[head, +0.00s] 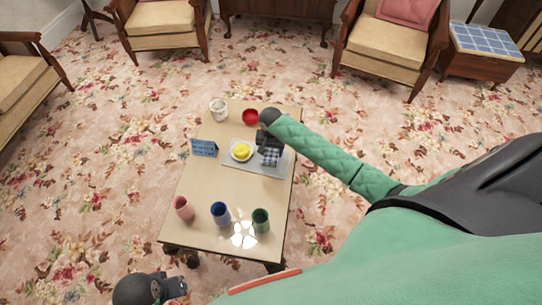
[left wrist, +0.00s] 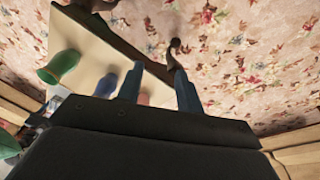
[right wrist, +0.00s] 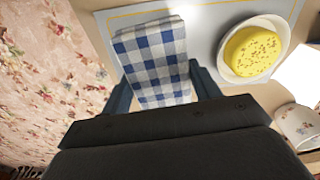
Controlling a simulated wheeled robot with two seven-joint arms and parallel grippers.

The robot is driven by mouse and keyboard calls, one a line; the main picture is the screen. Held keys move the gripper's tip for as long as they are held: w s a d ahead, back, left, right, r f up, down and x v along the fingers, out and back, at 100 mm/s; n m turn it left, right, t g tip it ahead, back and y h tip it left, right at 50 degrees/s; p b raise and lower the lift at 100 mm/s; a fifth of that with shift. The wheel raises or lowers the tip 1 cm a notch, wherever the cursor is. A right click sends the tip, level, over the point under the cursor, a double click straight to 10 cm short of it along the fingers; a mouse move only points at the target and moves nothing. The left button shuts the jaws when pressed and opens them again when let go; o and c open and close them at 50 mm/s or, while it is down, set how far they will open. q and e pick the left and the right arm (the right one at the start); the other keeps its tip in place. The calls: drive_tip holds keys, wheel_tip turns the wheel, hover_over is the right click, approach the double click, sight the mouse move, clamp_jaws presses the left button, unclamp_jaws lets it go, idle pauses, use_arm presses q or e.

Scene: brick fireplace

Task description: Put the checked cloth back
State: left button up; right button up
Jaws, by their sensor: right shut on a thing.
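The blue-and-white checked cloth (head: 271,158) is folded and lies at the right part of the grey placemat (head: 284,168) on the low table. My right gripper (head: 268,146) is over the cloth. In the right wrist view the cloth (right wrist: 155,62) sits between the two fingers of my right gripper (right wrist: 162,95), which is shut on it. I cannot tell if the cloth is lifted off the mat. My left gripper (head: 178,286) is off the near left corner of the table. In the left wrist view its fingers (left wrist: 158,88) are apart and empty.
A white bowl with yellow food (head: 241,151) is left of the cloth. A red bowl (head: 250,117), a pale mug (head: 218,108) and a blue sign (head: 203,148) stand farther out.

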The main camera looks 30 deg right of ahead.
sight(271, 156)
drive_tip(key=shift+f, duration=0.35)
wheel_tip(271, 156, down, 2)
drive_tip(key=shift+f+p, duration=0.1)
drive_tip(key=shift+p, duration=0.2)
drive_tip(key=shift+f, duration=0.5)
drive_tip(key=o, duration=0.9)
use_arm(q)
drive_tip(key=shift+w+a+f, duration=0.1)
drive_tip(key=shift+w+f, duration=0.15)
drive_tip(key=shift+f, duration=0.15)
use_arm(e)
drive_tip(key=shift+r, duration=0.15)
